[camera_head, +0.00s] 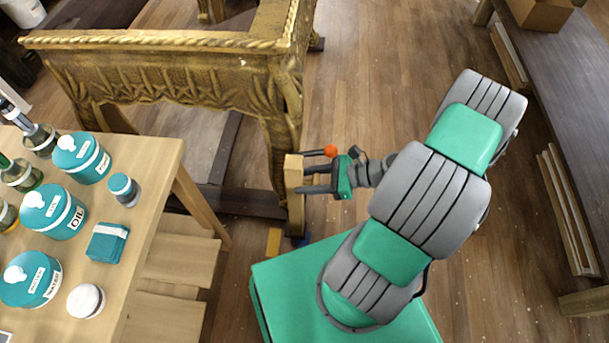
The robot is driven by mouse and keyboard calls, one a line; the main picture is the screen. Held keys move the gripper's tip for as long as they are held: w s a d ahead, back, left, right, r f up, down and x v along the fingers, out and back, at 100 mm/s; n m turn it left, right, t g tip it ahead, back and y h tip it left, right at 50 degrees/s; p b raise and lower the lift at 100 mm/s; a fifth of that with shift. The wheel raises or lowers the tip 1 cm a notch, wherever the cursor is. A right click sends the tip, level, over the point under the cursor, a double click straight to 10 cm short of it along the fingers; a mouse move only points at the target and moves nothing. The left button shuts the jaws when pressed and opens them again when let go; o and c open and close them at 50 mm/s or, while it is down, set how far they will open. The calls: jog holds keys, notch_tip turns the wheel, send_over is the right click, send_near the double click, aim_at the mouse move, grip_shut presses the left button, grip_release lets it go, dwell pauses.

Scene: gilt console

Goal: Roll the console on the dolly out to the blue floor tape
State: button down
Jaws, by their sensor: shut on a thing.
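The gilt console (165,78) has a carved apron and a rope-like edge, and stands upright at the upper left. Its near right leg (281,135) comes down onto the dark dolly (245,203). A pale wooden upright (294,212) stands at the dolly's right end, beside that leg. My gripper (306,179) reaches in from the right and is shut on this upright. A small blue patch (302,240) shows low beside the upright's foot; I cannot tell whether it is floor tape. Part of the dolly is hidden behind the workbench.
A workbench (150,190) with teal-lidded jars stands close at the left, its slatted lower shelf (175,262) below. A yellowish block (274,241) lies near the upright. A dark bench (570,100) lines the right side. Wooden floor (375,60) is open between console and bench.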

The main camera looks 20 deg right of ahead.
jog(key=c, duration=0.9)
grip_release()
jog(key=p+v, duration=0.2)
jog(key=v, duration=0.5)
jog(key=shift+s+d+r, duration=0.1)
jog(key=shift+s+d, duration=0.1)
jog(key=shift+d, duration=0.15)
